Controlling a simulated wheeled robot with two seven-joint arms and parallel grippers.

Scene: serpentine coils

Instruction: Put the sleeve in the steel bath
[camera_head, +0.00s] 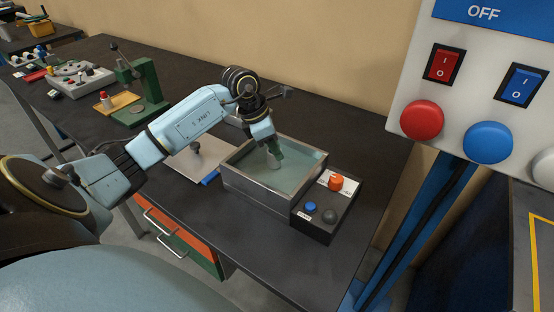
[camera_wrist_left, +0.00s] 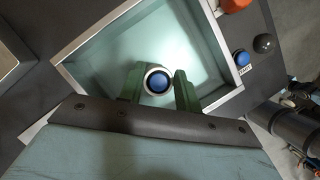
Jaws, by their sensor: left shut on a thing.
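The steel bath (camera_head: 262,193) is an open metal box with pale green liquid, on the dark bench; it also shows in the left wrist view (camera_wrist_left: 212,37). My left gripper (camera_head: 272,149) points down over the bath. In the left wrist view its two green fingers (camera_wrist_left: 157,88) are shut on the sleeve. The sleeve (camera_head: 275,161) is a small grey-white cylinder held upright within the bath's outline. From above, the sleeve (camera_wrist_left: 148,76) is a pale ring with a blue middle. I cannot tell whether its lower end touches the liquid or bottom. My right gripper is not in view.
A dark control box (camera_head: 327,215) with an orange knob (camera_head: 336,183) and a blue button (camera_head: 311,206) adjoins the bath's right side. A pale plate (camera_head: 200,160) lies left of the bath. A green press (camera_head: 140,85) stands farther left. A switch panel (camera_head: 480,90) rises at right.

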